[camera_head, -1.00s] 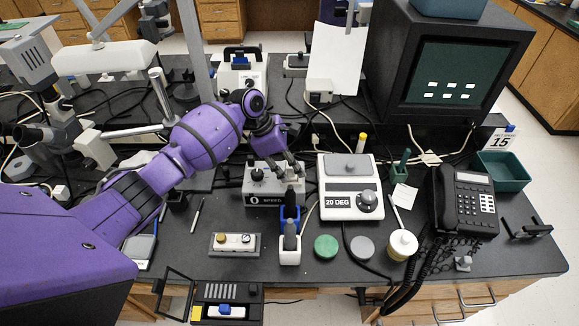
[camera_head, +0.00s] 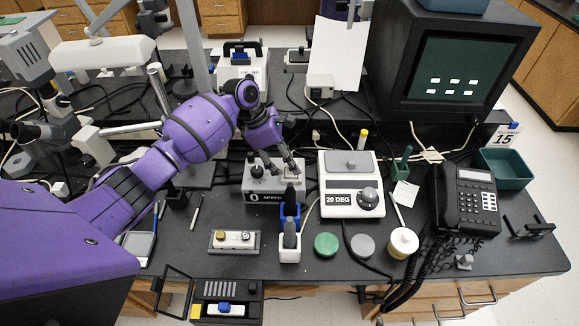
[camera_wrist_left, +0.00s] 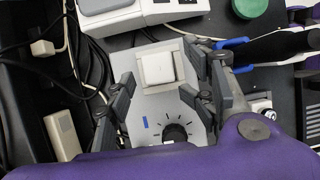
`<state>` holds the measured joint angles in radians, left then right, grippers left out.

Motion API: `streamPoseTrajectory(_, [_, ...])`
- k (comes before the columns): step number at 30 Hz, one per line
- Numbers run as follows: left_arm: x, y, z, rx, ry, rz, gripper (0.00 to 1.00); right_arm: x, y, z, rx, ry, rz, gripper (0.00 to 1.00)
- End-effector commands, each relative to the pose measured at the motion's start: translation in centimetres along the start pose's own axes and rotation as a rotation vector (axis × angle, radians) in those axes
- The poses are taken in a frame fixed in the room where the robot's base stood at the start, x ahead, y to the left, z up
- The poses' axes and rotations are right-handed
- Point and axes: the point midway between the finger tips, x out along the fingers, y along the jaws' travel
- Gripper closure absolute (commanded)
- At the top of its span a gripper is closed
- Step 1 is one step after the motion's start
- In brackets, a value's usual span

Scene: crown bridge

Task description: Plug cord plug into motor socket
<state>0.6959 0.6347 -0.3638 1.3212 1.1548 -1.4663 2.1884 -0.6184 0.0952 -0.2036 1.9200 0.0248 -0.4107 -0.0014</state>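The grey motor box (camera_head: 262,195), marked SPEED, stands on the bench and has a dark knob (camera_wrist_left: 175,132) on top. A cream block (camera_wrist_left: 158,69) sits on its top plate; whether this is the socket alone or a plug in it, I cannot tell. My left gripper (camera_head: 279,165) is low over the right part of the box. In the left wrist view the left gripper (camera_wrist_left: 158,90) has its fingers apart, on either side of the block. A cream plug (camera_wrist_left: 43,47) with a cord lies on the bench behind the box. My right gripper is not in view.
Cords lie behind. A phone (camera_head: 465,200) and green tray (camera_head: 505,169) are farther right.

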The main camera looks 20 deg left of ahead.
Motion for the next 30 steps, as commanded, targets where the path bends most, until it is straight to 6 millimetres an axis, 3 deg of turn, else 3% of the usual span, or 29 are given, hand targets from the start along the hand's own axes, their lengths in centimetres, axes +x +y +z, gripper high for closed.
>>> streamPoseTrajectory(6, [-4.9, 0.1, -0.2, -0.002, 0.002, 0.001, 0.50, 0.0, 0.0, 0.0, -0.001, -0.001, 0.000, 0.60])
streamPoseTrajectory(12, [-7.7, 0.0, -0.3, -0.003, 0.004, -0.002, 0.50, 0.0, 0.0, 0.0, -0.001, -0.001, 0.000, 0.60])
streamPoseTrajectory(17, [-8.6, 0.0, -0.3, -0.004, 0.004, -0.002, 0.50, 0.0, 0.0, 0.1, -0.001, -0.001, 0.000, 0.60])
streamPoseTrajectory(30, [-8.6, 0.0, -0.3, -0.003, 0.004, -0.002, 0.50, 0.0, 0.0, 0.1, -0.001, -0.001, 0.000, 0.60])
